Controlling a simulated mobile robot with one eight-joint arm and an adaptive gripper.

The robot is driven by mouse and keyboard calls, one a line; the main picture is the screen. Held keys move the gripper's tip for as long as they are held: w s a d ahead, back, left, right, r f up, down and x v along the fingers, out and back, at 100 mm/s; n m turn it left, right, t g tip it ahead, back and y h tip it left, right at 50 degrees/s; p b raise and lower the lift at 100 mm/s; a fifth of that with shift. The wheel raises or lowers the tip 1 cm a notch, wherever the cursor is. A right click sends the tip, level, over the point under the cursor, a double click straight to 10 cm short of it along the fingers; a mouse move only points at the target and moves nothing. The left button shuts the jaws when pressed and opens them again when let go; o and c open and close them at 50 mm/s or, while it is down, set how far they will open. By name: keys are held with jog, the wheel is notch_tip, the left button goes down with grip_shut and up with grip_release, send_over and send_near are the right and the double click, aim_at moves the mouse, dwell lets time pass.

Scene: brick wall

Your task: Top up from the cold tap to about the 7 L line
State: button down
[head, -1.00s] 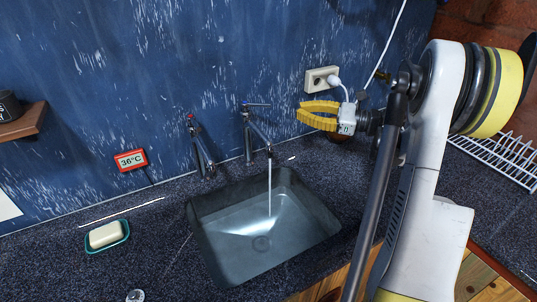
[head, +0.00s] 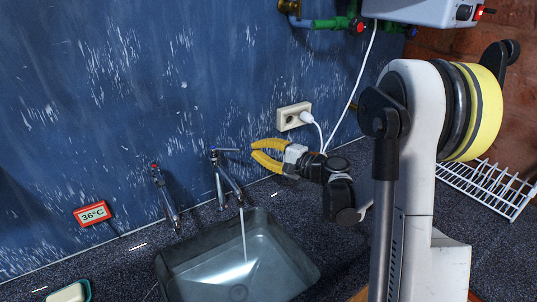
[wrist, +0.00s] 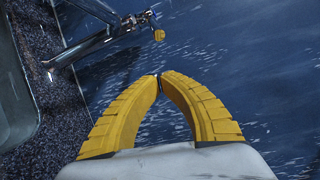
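The cold tap (head: 219,178) has a blue mark and a lever on top pointing right; a thin water stream (head: 243,238) falls from its spout into the grey sink (head: 172,268). My gripper (head: 252,151) has yellow fingers, with the tips just right of the lever's end. In the wrist view my gripper's tips (wrist: 160,78) meet with nothing between them. There, a chrome tap (wrist: 90,45) lies beyond the tips, its lever ending in a yellowish knob, apart from the fingers. The drain shows through the sink's bottom. I cannot see a container or a 7 L line.
A red-marked tap (head: 164,197) stands left of the cold tap. A red display (head: 91,214) on the wall reads 36°C. A socket (head: 294,116) with a plug and white cable is above my gripper. A soap dish (head: 86,291) is lower left, a wire rack (head: 487,187) right.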

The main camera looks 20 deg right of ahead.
aim_at(241, 151)
jog(key=a, duration=0.1)
jog(key=a+b, duration=0.1)
jog(key=a, duration=0.2)
jog(key=shift+w+a+r+b, duration=0.1)
jog(key=shift+a+r+b, duration=0.2)
jog(key=shift+b, duration=0.1)
jog(key=shift+a, duration=0.2)
